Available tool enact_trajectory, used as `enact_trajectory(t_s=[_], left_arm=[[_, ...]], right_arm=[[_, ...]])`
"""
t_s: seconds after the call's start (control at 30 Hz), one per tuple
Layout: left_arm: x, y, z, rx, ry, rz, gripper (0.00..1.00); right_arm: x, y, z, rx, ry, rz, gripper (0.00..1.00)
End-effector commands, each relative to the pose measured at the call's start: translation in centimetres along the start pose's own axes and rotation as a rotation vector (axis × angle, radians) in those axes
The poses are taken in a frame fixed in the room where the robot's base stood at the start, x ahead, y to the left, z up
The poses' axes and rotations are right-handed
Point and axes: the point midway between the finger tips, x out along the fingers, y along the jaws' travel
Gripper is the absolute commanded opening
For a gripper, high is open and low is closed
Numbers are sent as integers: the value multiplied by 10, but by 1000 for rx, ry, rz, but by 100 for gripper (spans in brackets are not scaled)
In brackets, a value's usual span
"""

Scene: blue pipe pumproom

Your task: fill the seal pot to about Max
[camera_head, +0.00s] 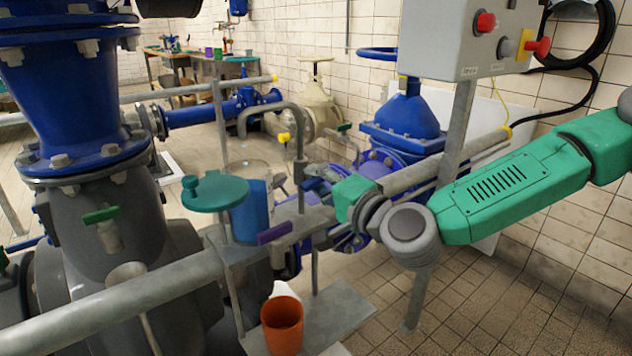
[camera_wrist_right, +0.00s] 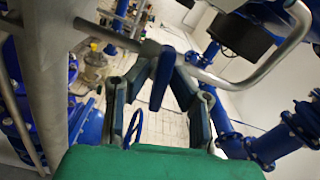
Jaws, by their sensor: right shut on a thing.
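A blue pot (camera_head: 250,212), which looks like the seal pot, stands on a grey bracket shelf in the head view. A round teal lid (camera_head: 215,193) sits beside its top, to the left. Its inside, level and Max mark cannot be made out. A grey bent pipe (camera_head: 299,128) arches above and behind it. My right gripper (camera_head: 322,184) reaches in from the right, just right of the pot. In the wrist view its fingers (camera_wrist_right: 163,68) are shut on a blue lever (camera_wrist_right: 161,84) on a grey pipe (camera_wrist_right: 220,75). My left gripper is not in view.
A purple handle (camera_head: 275,233) sticks out by the shelf. An orange bucket (camera_head: 283,322) stands on a lower plate. Large blue flanged pipework (camera_head: 70,100) fills the left. A grey control box (camera_head: 468,38) with a red button stands upper right. Tiled floor is clear at lower right.

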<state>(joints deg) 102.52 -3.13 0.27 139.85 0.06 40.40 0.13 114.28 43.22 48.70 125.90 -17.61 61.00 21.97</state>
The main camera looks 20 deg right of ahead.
Motion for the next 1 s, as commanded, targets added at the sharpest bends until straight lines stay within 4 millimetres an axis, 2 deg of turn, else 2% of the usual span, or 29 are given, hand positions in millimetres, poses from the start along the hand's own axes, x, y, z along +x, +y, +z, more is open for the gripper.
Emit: enact_trajectory(t_s=[0.33,0.9,0.93,0.97,1.0], left_arm=[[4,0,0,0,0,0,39],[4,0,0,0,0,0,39],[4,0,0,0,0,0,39],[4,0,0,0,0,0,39],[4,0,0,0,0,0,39]], right_arm=[[0,4,-2,153,6,8,0],[0,5,-2,183,6,10,0],[0,6,-2,183,6,10,26],[0,5,-2,182,5,10,31],[0,5,-2,182,5,9,31]])
